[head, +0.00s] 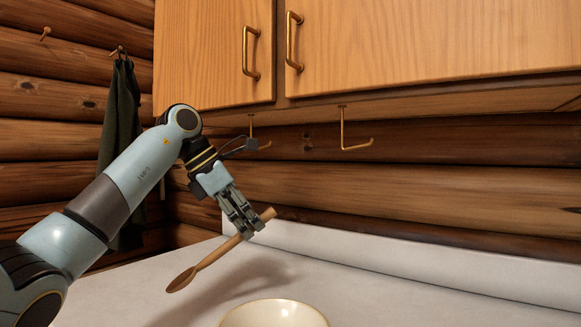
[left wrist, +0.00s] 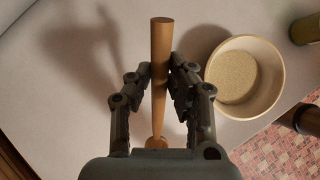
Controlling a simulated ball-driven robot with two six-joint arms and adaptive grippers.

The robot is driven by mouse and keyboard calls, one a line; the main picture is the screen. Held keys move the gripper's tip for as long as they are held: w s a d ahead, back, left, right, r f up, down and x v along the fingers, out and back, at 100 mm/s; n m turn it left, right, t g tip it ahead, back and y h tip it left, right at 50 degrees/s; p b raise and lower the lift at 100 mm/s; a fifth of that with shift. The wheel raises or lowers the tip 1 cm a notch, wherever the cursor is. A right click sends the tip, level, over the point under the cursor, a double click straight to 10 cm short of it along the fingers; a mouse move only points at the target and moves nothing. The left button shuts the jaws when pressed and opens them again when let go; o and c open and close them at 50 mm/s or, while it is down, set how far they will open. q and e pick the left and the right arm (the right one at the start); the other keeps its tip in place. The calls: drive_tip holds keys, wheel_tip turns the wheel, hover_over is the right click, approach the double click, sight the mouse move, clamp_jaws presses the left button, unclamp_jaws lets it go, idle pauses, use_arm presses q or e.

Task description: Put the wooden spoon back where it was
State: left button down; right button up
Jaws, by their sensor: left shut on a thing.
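The wooden spoon (head: 211,257) is in my left gripper (head: 245,222), which is shut on its handle near the upper end. The spoon is tilted in the head view, with its bowl end low at the left, and it is held above the white counter (head: 115,295). In the left wrist view, the spoon handle (left wrist: 161,50) runs between the two fingers of the left gripper (left wrist: 160,82). The spoon's bowl end is partly hidden by the gripper body there. My right gripper is not in view.
A cream bowl (head: 275,316) with grainy contents stands on the counter; it also shows in the left wrist view (left wrist: 280,82). Brass hooks (head: 343,140) hang under the wooden cabinet (head: 400,45). A dark cloth (head: 120,135) hangs at the left. A jar (left wrist: 306,31) stands beyond the bowl.

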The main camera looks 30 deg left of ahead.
use_arm(q)
drive_tip(key=s+a+f+n+g+y+p, duration=0.1)
drive_tip(key=s+a+f+n+p, duration=0.2)
drive_tip(key=a, duration=0.4)
drive_tip(key=s+a+f+g+y+p, duration=0.1)
drive_tip(key=s+a+f+y+p, duration=0.15)
drive_tip(key=a+p, duration=0.35)
drive_tip(key=shift+g, duration=0.4)
drive_tip(key=shift+s+a+f+b, duration=0.1)
drive_tip(key=shift+s+f+b, duration=0.1)
drive_tip(key=shift+f+b, duration=0.65)
drive_tip(key=shift+s+a+f+b, duration=0.1)
drive_tip(key=shift+s+f+b, duration=0.05)
drive_tip(key=shift+f+b, duration=0.7)
drive_tip(key=shift+s+a+f+b, duration=0.1)
drive_tip(key=shift+s+f+b, duration=0.1)
drive_tip(key=shift+f+b, duration=0.65)
drive_tip(key=shift+f, duration=0.55)
drive_tip(key=c, duration=1.2)
unclamp_jaws()
drive_tip(key=o, duration=0.8)
